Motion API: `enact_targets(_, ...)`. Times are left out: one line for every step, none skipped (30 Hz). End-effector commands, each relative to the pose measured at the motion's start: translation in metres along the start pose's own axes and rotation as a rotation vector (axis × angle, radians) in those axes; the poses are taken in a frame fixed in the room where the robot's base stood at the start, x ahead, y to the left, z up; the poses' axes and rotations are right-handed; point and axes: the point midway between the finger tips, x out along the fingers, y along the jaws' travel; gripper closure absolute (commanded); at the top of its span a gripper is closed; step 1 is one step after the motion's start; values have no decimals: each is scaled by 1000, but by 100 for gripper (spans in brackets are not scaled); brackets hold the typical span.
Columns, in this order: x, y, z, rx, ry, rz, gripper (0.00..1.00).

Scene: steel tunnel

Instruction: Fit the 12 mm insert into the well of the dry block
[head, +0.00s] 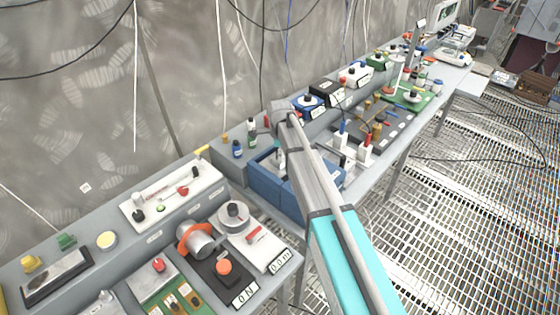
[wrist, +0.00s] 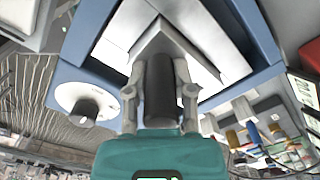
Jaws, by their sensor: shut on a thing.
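The dry block is a blue box with a bright metal top and a white dial (wrist: 85,105), filling the upper part of the wrist view. In the head view the blue box (head: 268,184) stands on the bench, partly behind my arm. My gripper (wrist: 161,92) is shut on a dark grey cylinder, the insert (wrist: 161,80), which sits between the two fingers. The insert's far end overlaps a grey angular metal part over the block top. The well is hidden, and I cannot tell whether the insert touches the block.
Left on the bench are a panel with knobs (head: 172,195) and an orange-collared grey cylinder (head: 198,240). Small bottles (head: 238,149) stand behind the blue box. White stands with blue and red tops (head: 365,146) are to its right. The grated floor (head: 450,200) is open.

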Motion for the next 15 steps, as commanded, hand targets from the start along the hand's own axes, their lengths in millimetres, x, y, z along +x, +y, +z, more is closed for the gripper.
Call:
enact_targets(8, 0, 0, 0, 0, 0, 100)
enact_targets(10, 0, 0, 0, 0, 0, 100)
enact_targets(13, 0, 0, 0, 0, 0, 100)
enact_targets(14, 0, 0, 0, 0, 0, 100)
enact_targets(15, 0, 0, 0, 0, 0, 100)
enact_targets(17, 0, 0, 0, 0, 0, 100)
enact_targets(17, 0, 0, 0, 0, 0, 100)
enact_targets(17, 0, 0, 0, 0, 0, 100)
enact_targets(18, 0, 0, 0, 0, 0, 100)
enact_targets(17, 0, 0, -1, 0, 0, 100)
enact_targets(17, 0, 0, -1, 0, 0, 100)
enact_targets(17, 0, 0, -1, 0, 0, 100)
enact_targets(17, 0, 0, -1, 0, 0, 100)
enact_targets(17, 0, 0, -1, 0, 0, 100)
enact_targets(17, 0, 0, -1, 0, 0, 100)
